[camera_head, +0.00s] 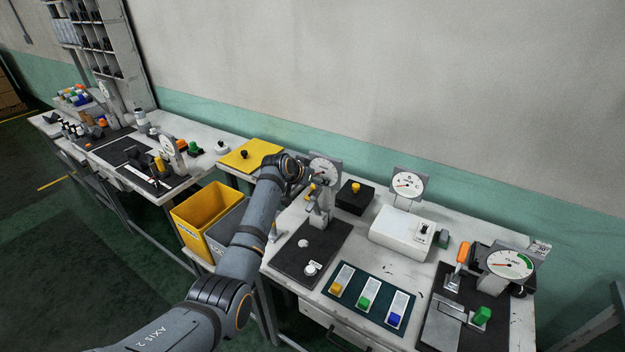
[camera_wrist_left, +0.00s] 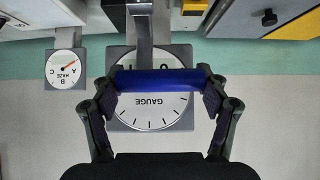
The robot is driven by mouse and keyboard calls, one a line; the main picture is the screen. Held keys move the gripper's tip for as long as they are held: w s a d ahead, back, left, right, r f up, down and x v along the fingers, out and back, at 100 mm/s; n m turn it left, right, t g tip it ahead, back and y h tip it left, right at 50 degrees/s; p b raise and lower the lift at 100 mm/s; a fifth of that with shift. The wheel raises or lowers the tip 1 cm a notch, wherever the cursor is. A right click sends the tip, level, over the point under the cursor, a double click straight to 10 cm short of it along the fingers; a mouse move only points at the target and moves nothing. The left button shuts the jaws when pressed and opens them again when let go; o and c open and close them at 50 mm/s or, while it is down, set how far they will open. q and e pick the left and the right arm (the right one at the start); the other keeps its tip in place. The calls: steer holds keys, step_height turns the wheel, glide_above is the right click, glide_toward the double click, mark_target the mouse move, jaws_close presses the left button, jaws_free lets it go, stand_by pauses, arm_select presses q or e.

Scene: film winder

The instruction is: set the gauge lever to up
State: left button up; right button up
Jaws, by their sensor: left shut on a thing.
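My left gripper (camera_wrist_left: 160,88) is shut on a blue bar-shaped handle (camera_wrist_left: 158,78), which lies level across the left wrist view between the two fingers. A grey metal arm (camera_wrist_left: 142,22) shows above the bar in that upside-down view. The round white gauge dial (camera_wrist_left: 152,108), marked GAUGE, is behind the bar, which hides part of its scale. In the head view my left gripper (camera_head: 308,184) is at the gauge dial (camera_head: 324,168), above the grey gauge stand (camera_head: 319,213). The blue handle is not clear there. My right gripper is not in view.
A HAZE dial (camera_head: 408,184) stands right of the gauge, behind a white box (camera_head: 400,231). A black box with a yellow knob (camera_head: 355,198) is close by. A panel with coloured buttons (camera_head: 367,296) lies in front. A yellow bin (camera_head: 205,211) stands left of the bench.

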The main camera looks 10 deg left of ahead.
arm_select(q)
steer(key=shift+w+r, duration=0.15)
steer(key=shift+r, duration=0.2)
steer(key=o, duration=1.7)
steer(key=shift+w+d+f, duration=0.15)
steer(key=shift+f, duration=0.15)
steer(key=v, duration=1.2)
